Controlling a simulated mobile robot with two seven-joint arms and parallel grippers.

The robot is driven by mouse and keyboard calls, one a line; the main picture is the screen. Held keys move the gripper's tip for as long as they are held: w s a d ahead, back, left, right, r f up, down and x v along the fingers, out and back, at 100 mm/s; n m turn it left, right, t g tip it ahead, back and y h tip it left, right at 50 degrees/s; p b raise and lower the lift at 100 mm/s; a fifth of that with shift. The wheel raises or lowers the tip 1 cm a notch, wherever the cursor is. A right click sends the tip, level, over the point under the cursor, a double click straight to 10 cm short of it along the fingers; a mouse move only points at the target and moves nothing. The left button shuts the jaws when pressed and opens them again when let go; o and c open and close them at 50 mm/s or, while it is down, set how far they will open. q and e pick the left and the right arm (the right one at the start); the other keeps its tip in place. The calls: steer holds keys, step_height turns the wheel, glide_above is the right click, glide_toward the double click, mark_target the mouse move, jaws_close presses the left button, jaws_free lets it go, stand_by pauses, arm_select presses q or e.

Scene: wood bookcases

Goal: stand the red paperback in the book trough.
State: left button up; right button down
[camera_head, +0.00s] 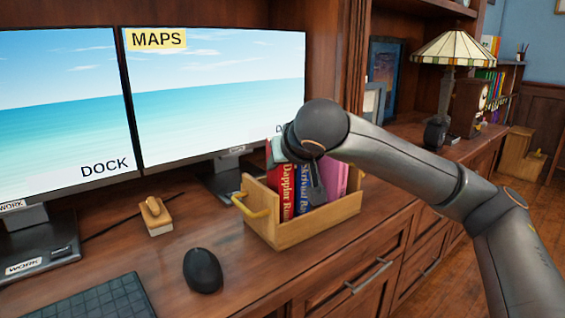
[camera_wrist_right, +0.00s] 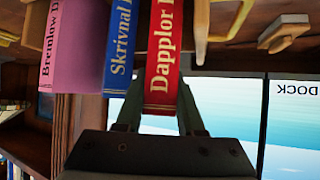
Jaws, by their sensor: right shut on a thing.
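The red paperback (camera_head: 287,195), lettered "Dapplor", stands upright in the wooden book trough (camera_head: 305,227), its lower end hidden by the front wall. It also shows in the right wrist view (camera_wrist_right: 163,60). My right gripper (camera_head: 296,174) is shut on it from above; in the wrist view the fingers (camera_wrist_right: 160,115) lie on either side of its upper end. The blue book (camera_wrist_right: 120,50), "Skrivnal", and the pink book (camera_wrist_right: 78,45) stand beside it in the trough. Whether the red paperback touches the trough floor is hidden. My left gripper is not in view.
The trough has yellow handles (camera_head: 250,202) and stands near the desk's front edge. Two monitors (camera_head: 215,95) are behind and left. A wooden block (camera_head: 157,215), a mouse (camera_head: 202,270) and a keyboard (camera_head: 95,300) lie to the left. A lamp (camera_head: 452,60) stands farther right.

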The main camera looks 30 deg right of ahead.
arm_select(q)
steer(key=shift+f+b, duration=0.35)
arm_select(e)
steer(key=shift+f, duration=0.45)
steer(key=c, duration=0.8)
jaws_free()
steer(key=o, duration=0.4)
steer(key=shift+c, duration=0.2)
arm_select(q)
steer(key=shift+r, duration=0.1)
arm_select(e)
steer(key=shift+f, duration=0.1)
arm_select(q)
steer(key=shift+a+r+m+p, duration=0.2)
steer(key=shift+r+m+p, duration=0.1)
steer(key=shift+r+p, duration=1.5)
arm_select(e)
steer(key=v, duration=1.2)
steer(key=shift+s+r, duration=0.25)
steer(key=shift+s, duration=0.05)
